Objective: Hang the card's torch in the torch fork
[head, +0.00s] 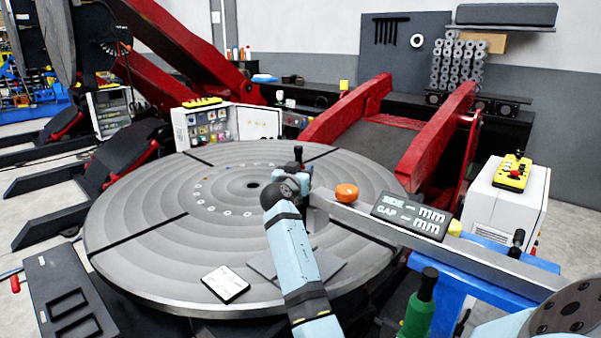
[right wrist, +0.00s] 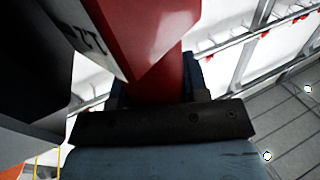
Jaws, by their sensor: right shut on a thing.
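My right gripper (head: 292,180) is over the round turntable (head: 130,215) in the head view, just left of the orange thing, and its fingers are small and partly hidden there. In the right wrist view a red thing (right wrist: 165,75) with a pale lettered face stands at the jaws, which are shut on it. I cannot tell whether it is a torch. A white card (head: 225,283) lies near the turntable's front edge, its print too small to read. A green thing with a black top (head: 418,305) stands at the lower right. I cannot make out the torch fork. My left gripper is not in view.
A long grey bar (head: 365,222) runs from the turntable to the lower right, with an orange rounded thing (head: 346,193) and a dark SIDE/GAP sign (head: 409,216) by it. A grey plate (head: 325,264) lies under my arm. Red beams (head: 440,130) rise behind. The turntable's left side is clear.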

